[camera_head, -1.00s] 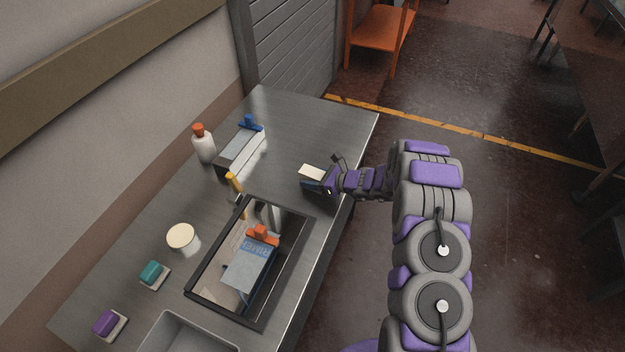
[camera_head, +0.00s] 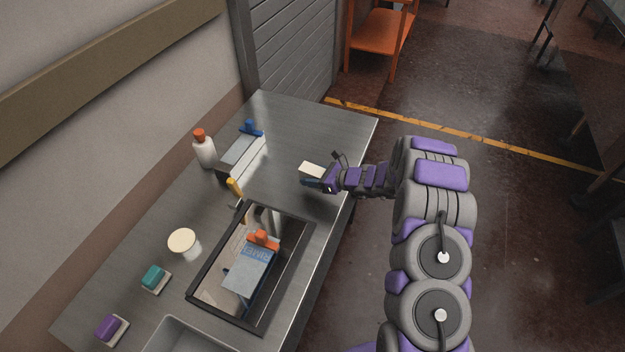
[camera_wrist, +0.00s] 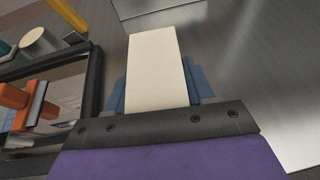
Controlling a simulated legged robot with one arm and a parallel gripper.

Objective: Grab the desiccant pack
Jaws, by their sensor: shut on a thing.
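A cream, flat rectangular pack (camera_head: 312,169), which looks like the desiccant pack, is at my gripper (camera_head: 318,182) above the right part of the steel table. In the wrist view the pack (camera_wrist: 157,65) lies between the blue fingers (camera_wrist: 158,85) and sticks out past their tips. My gripper is shut on it. No print shows on its visible face. Whether its underside touches the table cannot be told.
A dark-framed box with a clear top (camera_head: 217,318) holds a blue-and-white packet (camera_head: 250,272) and an orange clip (camera_head: 262,240). A white bottle (camera_head: 204,152), round tub (camera_head: 185,243) and blue-clipped holder (camera_head: 240,155) stand left. The far right tabletop is clear.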

